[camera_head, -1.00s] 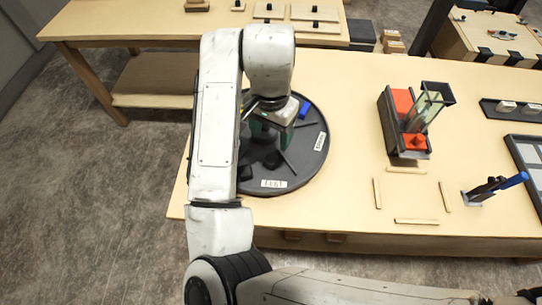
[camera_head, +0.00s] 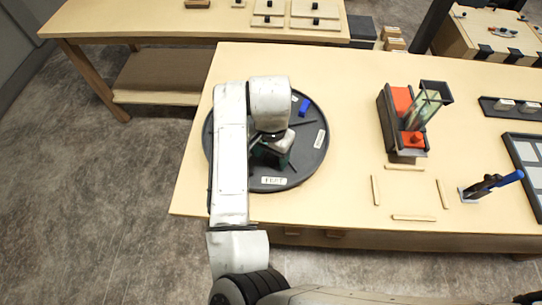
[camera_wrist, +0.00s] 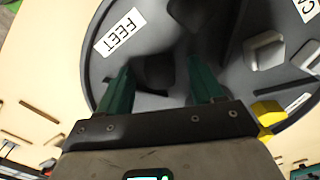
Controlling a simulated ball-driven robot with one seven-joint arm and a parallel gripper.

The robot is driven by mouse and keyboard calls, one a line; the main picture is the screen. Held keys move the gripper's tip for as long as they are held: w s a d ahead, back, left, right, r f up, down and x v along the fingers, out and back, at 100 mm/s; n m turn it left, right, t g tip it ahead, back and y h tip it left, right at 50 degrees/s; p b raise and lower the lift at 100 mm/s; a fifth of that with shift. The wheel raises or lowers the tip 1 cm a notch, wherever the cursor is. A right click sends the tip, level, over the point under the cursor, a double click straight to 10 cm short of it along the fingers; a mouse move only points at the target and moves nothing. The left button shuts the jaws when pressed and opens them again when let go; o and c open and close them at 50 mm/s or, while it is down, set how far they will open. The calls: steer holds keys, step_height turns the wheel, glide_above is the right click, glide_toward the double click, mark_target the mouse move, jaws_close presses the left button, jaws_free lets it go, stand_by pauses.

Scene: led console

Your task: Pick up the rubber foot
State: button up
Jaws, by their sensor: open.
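A dark, rounded lump that looks like a rubber foot (camera_wrist: 155,74) lies on the round dark tray (camera_head: 310,158), near its FEET label (camera_wrist: 119,32). In the wrist view it sits between the two green fingers of my gripper (camera_wrist: 160,66), which are apart, with gaps on both sides. Another dark shape (camera_wrist: 192,12) lies beyond the fingertips; its outline is unclear. In the head view my gripper (camera_head: 270,157) is low over the tray's lower left part, and my arm hides the pieces under it.
The tray also holds a blue piece (camera_head: 305,107) at the back and a grey block (camera_wrist: 264,50). A yellow piece (camera_wrist: 268,113) is beside my gripper. A red and black console (camera_head: 402,105) stands right of the tray. Wooden strips (camera_head: 414,218) lie on the tabletop in front of it.

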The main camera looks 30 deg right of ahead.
steer(key=shift+c, duration=0.4)
steer(key=c, duration=1)
steer(key=shift+c, duration=0.2)
steer(key=shift+r, duration=0.15)
